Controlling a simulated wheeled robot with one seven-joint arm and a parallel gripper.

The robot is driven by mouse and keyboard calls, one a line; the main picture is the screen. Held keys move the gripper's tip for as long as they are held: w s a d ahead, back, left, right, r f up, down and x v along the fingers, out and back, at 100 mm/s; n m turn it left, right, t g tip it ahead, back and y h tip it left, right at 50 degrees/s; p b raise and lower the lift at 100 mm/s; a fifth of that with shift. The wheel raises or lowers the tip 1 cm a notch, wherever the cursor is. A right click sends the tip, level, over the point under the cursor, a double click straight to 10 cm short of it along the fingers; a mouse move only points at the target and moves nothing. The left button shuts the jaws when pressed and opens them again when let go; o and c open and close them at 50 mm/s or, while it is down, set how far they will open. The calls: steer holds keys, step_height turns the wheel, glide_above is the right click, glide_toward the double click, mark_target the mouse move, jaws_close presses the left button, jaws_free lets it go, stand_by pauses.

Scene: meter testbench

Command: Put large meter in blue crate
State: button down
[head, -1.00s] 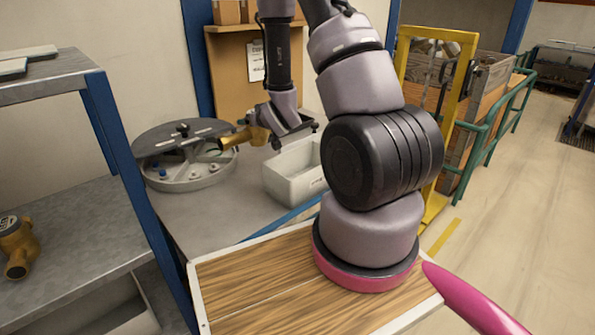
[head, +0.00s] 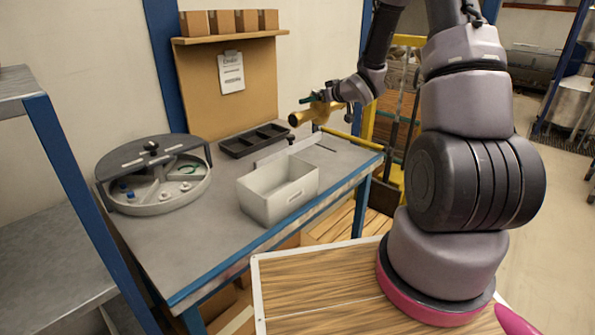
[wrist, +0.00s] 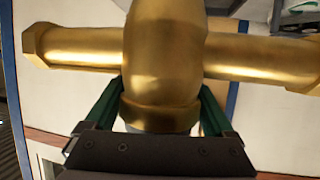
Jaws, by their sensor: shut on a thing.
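My gripper (head: 338,97) is shut on a brass meter (head: 318,113), held in the air above and beyond the back right corner of the bench. In the wrist view, the meter (wrist: 165,55) fills the top middle, with a pipe end sticking out to each side. The green fingers of my gripper (wrist: 160,112) clasp its lower collar from both sides. Its dial does not show. I see no blue crate in these frames.
A metal bench (head: 215,235) with a blue edge holds a round divided tray (head: 160,208), a pale open bin (head: 270,205) and a black compartment tray (head: 235,147). A grey shelf (head: 30,225) stands at left. A yellow frame (head: 390,180) is behind the bench at right.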

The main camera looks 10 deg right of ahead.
step_height(320, 180, down, 18)
steer(key=shift+w+d+r, duration=0.1)
steer(key=shift+r, duration=0.1)
stand_by(0.4)
steer(key=shift+f, duration=0.15)
jaws_free()
